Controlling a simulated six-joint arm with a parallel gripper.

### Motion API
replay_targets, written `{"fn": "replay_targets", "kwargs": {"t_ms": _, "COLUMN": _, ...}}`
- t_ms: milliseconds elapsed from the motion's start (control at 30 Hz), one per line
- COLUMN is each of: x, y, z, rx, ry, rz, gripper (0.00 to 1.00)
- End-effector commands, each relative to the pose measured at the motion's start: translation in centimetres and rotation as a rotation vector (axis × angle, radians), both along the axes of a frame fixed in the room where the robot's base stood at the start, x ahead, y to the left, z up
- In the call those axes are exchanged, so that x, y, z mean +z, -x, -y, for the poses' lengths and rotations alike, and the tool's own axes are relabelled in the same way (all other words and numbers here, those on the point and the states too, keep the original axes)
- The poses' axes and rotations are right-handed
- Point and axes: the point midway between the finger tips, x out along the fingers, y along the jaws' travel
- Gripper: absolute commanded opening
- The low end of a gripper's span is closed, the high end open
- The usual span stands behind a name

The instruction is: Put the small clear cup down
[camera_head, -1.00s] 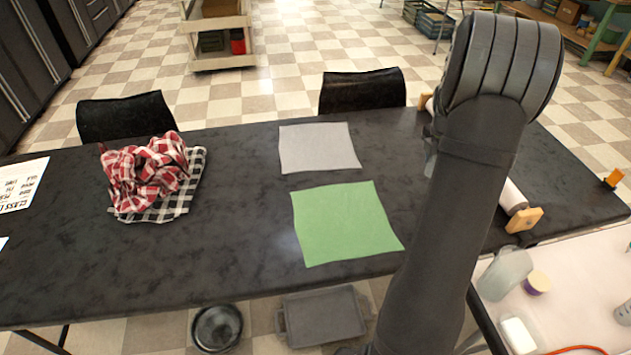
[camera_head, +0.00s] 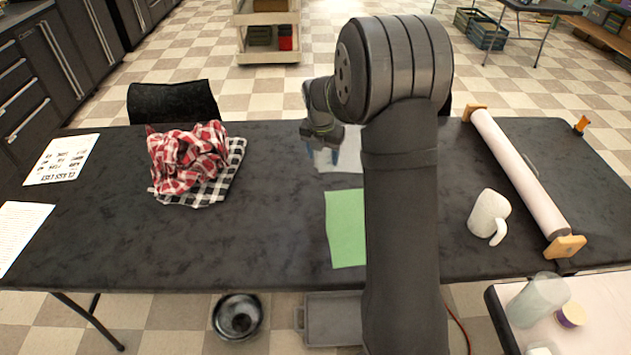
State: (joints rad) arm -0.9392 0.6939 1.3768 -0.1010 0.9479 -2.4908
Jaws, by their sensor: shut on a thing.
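My gripper (camera_head: 323,153) is over the far middle of the dark table, at the left part of a pale grey sheet (camera_head: 350,148). Its blue-tipped fingers are shut on the small clear cup (camera_head: 324,160), which shows only faintly between them. I cannot tell whether the cup touches the sheet. A green sheet (camera_head: 345,232) lies nearer, partly behind my arm, which also hides the right part of the grey sheet.
A white mug (camera_head: 489,215) and a long paper roll on a wooden holder (camera_head: 563,247) are at the right. A crumpled red checked cloth (camera_head: 188,160) lies on a black-and-white cloth (camera_head: 232,170) at the left. The dark table (camera_head: 275,225) is clear between the cloths and sheets.

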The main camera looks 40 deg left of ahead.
Motion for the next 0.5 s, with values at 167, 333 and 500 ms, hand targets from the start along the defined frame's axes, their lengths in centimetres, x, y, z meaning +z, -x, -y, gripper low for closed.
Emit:
{"fn": "replay_targets", "kwargs": {"t_ms": 167, "x": -0.8, "y": 2.0, "z": -1.6, "rx": 0.056, "ry": 0.003, "rz": -0.001, "gripper": 0.33}}
{"fn": "replay_targets", "kwargs": {"t_ms": 333, "x": -3.5, "y": 1.9, "z": -1.5, "rx": 0.052, "ry": 0.002, "rz": -0.001, "gripper": 0.33}}
{"fn": "replay_targets", "kwargs": {"t_ms": 500, "x": -5.1, "y": 2.1, "z": -1.8, "rx": 0.054, "ry": 0.0, "rz": -0.001, "gripper": 0.33}}
